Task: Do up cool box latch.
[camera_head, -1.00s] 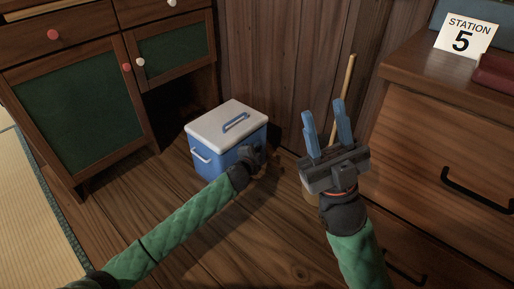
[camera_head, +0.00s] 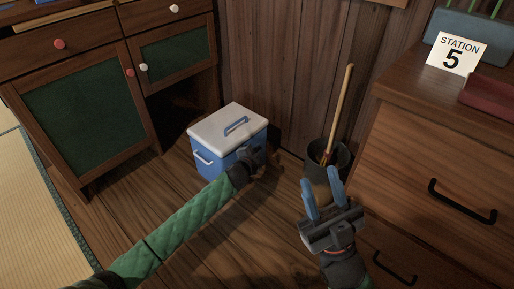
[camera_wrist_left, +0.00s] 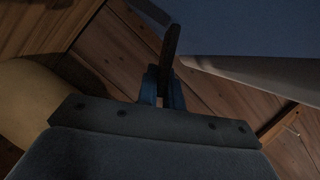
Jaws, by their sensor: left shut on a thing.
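The cool box (camera_head: 212,160), blue with a white lid (camera_head: 222,121) and a grey lid handle, stands on the wooden floor with its lid down. My left gripper (camera_head: 250,155) is at the box's right front side, and its fingers are mostly hidden in the head view. In the left wrist view the blue fingers (camera_wrist_left: 162,88) are shut on a dark, narrow strip, the latch (camera_wrist_left: 171,48), beside the box's blue wall (camera_wrist_left: 240,28). Whether the latch is fastened cannot be told. My right gripper (camera_head: 323,190) is open and empty, right of the box.
A dark bucket (camera_head: 342,165) with a wooden-handled tool (camera_head: 340,105) stands by the wall. A cabinet with green panels (camera_head: 80,100) is at left, a wooden drawer chest (camera_head: 440,150) at right. The floor in front of the box is clear apart from my left arm.

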